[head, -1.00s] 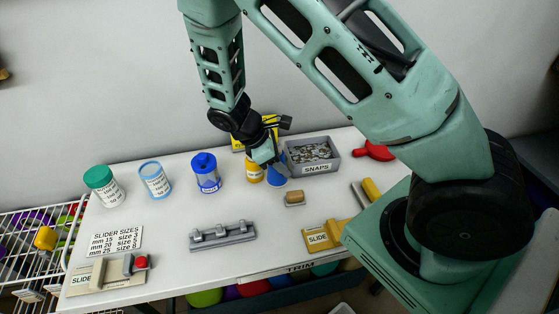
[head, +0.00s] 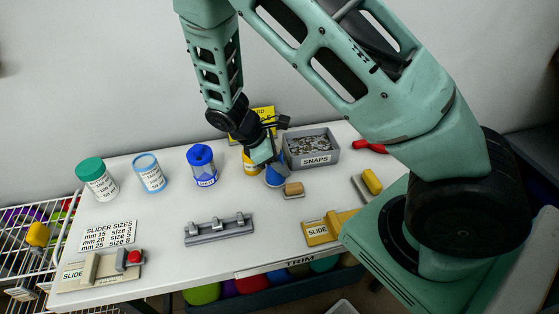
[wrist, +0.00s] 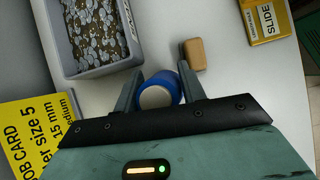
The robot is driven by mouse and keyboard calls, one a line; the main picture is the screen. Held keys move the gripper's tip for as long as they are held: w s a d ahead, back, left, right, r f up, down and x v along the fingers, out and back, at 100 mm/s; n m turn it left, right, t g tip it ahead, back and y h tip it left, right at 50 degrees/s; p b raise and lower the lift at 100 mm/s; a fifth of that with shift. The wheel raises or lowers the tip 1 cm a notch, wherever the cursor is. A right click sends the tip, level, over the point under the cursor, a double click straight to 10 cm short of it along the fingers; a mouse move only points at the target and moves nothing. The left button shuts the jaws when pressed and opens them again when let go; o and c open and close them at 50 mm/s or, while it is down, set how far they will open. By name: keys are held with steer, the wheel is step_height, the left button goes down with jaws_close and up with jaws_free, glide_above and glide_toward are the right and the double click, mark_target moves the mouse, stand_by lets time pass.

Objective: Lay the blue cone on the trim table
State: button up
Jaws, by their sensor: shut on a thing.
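The blue cone (head: 275,176) is between the fingers of my gripper (head: 268,160), near the back middle of the table. In the wrist view my gripper (wrist: 158,88) is shut on the cone (wrist: 178,84), whose pale round end faces the camera. The fingers hide part of its sides. I cannot tell whether its lower end touches the tabletop. The white table (head: 150,225) has a TRIM label (head: 300,262) on its front edge.
A tan block (head: 293,190) is close beside the cone. The grey SNAPS bin (head: 330,143) and a yellow container (head: 250,164) stand close behind. A blue-lidded jar (head: 202,166) is to the left. A grey rail fixture (head: 218,230) lies in front, with bare tabletop between.

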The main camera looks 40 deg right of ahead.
steer(key=shift+f, duration=0.5)
steer(key=o, duration=1.8)
steer(key=shift+r, duration=0.2)
steer(key=shift+d+r+p+v, duration=0.15)
steer(key=shift+d+p+v, duration=0.05)
steer(key=shift+p+v, duration=1.35)
steer(key=shift+d+r+p+v, duration=0.1)
steer(key=shift+d+p+v, duration=0.05)
steer(key=shift+p+v, duration=1.35)
steer(key=shift+s+a+r, duration=0.1)
steer(key=shift+r, duration=0.1)
steer(key=shift+b, duration=0.3)
